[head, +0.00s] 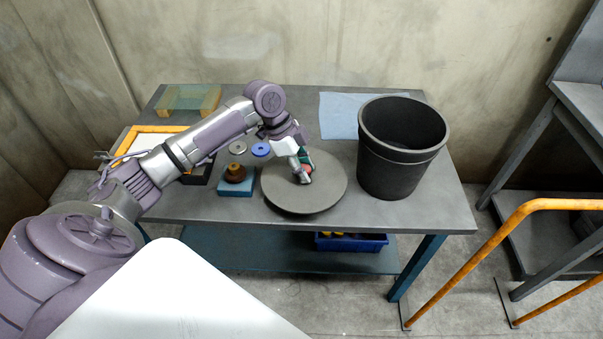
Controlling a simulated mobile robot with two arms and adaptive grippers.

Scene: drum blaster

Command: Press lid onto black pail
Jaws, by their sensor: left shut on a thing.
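The black pail (400,160) stands upright and open-topped on the right part of the table. The round grey lid (325,190) is left of the pail, apart from it, in front of the table's middle. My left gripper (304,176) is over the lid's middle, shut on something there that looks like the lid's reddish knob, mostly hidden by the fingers. I cannot tell whether the lid rests on the table or is slightly raised. My right gripper is out of view.
The grey table (420,210) also holds a light blue cloth (338,115) behind the pail, a brown knob-like piece on a blue block (236,189), small discs (261,149) and a greenish glass plate (188,98). An orange rail (480,245) stands at right.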

